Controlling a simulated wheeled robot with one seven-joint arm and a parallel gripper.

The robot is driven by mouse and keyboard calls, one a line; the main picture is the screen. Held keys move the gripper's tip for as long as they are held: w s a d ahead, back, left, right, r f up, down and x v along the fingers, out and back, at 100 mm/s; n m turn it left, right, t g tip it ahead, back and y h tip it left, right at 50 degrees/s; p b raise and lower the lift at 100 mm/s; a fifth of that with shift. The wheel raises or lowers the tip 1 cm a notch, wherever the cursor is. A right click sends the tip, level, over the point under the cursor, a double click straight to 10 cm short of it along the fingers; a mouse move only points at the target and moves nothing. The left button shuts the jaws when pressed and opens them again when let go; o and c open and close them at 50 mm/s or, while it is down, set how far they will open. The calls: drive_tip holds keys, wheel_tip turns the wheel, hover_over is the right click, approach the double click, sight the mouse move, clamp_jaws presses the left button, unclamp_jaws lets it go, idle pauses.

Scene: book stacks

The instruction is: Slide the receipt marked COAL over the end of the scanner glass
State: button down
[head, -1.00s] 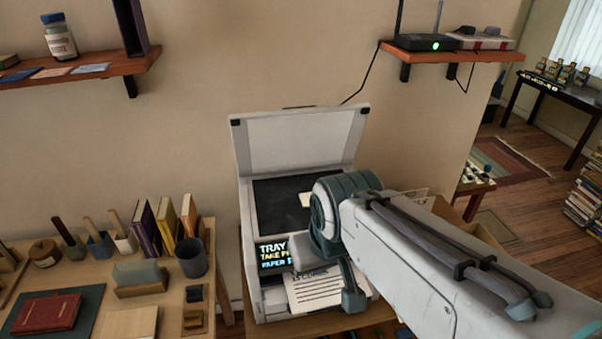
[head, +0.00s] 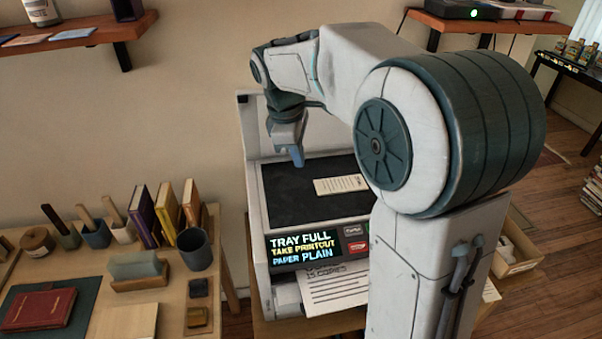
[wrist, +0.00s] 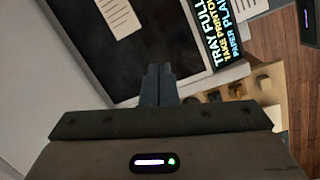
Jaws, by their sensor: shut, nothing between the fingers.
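A cream receipt (head: 340,185) lies flat on the dark scanner glass (head: 300,205), right of the middle. Its print is too small to read as COAL. The receipt also shows at the top of the wrist view (wrist: 118,17), cut off by the frame edge. My gripper (head: 297,158) points down at the back part of the glass, left of and behind the receipt. It is shut, with its fingertips together and empty in the wrist view (wrist: 158,72). It is apart from the receipt. I cannot tell if the tips touch the glass.
The scanner lid (head: 248,120) stands open behind the glass. A lit display (head: 305,248) reads TRAY FULL, TAKE PRINTOUT, PAPER PLAIN. A printed sheet (head: 335,290) lies below it. A desk with books and cups (head: 195,250) stands left. My arm hides the scanner's right side.

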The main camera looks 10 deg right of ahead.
sight(311, 190)
drive_tip(key=w+a+f+n+b, duration=0.1)
drive_tip(key=w+a+f+n, duration=0.25)
drive_tip(key=w, duration=0.35)
drive_tip(key=shift+n+g+h, duration=0.4)
drive_tip(key=shift+n, duration=0.05)
drive_tip(key=x, duration=0.7)
drive_tip(key=p+x, duration=0.1)
drive_tip(key=x, duration=0.3)
drive_tip(key=shift+s+d, duration=0.15)
drive_tip(key=shift+d, duration=0.15)
drive_tip(key=d, duration=0.1)
drive_tip(key=d+p, duration=0.1)
drive_tip(key=d, duration=0.1)
drive_tip(key=shift+d+r, duration=0.2)
drive_tip(key=shift+d, duration=0.05)
drive_tip(key=shift+d+f, duration=0.1)
drive_tip(key=shift+d, duration=0.15)
